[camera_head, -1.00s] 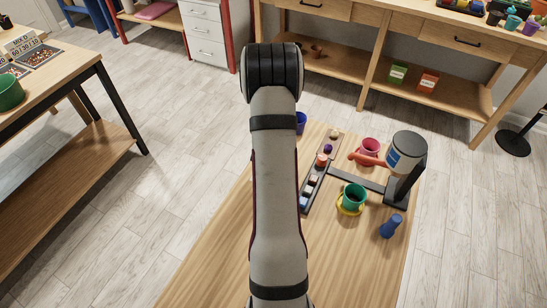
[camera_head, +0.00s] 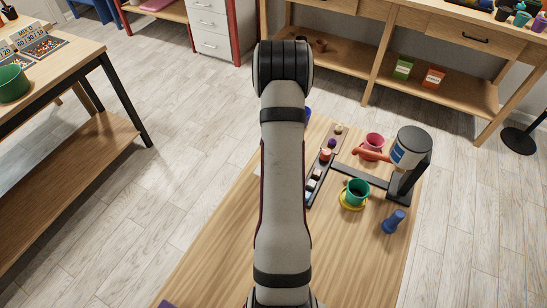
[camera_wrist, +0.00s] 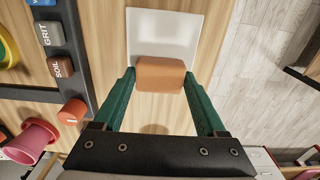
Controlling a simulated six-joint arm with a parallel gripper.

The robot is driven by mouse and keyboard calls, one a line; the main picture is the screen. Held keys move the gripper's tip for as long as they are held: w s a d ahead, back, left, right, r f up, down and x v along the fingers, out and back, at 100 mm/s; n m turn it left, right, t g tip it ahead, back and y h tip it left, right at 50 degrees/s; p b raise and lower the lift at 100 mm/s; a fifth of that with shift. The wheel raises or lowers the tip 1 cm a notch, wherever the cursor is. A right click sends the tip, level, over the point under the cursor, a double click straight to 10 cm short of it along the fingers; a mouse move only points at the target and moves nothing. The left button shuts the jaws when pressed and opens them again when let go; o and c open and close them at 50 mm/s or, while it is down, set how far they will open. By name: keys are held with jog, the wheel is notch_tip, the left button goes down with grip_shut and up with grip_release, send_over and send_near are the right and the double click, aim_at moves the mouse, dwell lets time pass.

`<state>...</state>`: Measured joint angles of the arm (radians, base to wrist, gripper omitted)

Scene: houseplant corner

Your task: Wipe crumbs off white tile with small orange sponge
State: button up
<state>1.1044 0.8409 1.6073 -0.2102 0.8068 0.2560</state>
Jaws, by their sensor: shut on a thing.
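My gripper (camera_wrist: 160,78), with green fingers, is shut on a small orange sponge (camera_wrist: 160,72) in the wrist view. The sponge is held between the fingertips and overlaps the near edge of the white tile (camera_wrist: 165,28). I cannot tell whether it touches the tile. The tile lies flat on the wooden table, and its far part is uncovered. I see no crumbs on that part; anything under the sponge is hidden.
A dark rack (camera_wrist: 72,45) with labelled blocks lies left of the tile. In the head view, a black-stand dispenser (camera_head: 412,150), a green pot (camera_head: 357,190) on a yellow saucer (camera_head: 346,204) and a blue bottle (camera_head: 393,221) stand on the right.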

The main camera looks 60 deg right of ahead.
jog(key=shift+d+r, duration=0.1)
jog(key=shift+d, duration=0.55)
jog(key=shift+r, duration=3.95)
jog(key=w+a+r+n, duration=0.4)
jog(key=w+a+r, duration=0.1)
jog(key=w+a, duration=0.25)
jog(key=w+a+r+n, duration=0.4)
jog(key=w+a, duration=0.2)
jog(key=a, duration=0.3)
jog(key=a+r+n, duration=0.5)
jog(key=a, duration=0.7)
jog(key=a+r+n, duration=0.5)
jog(key=a, duration=0.7)
jog(key=shift+w+a, duration=0.35)
jog(key=shift+w, duration=0.1)
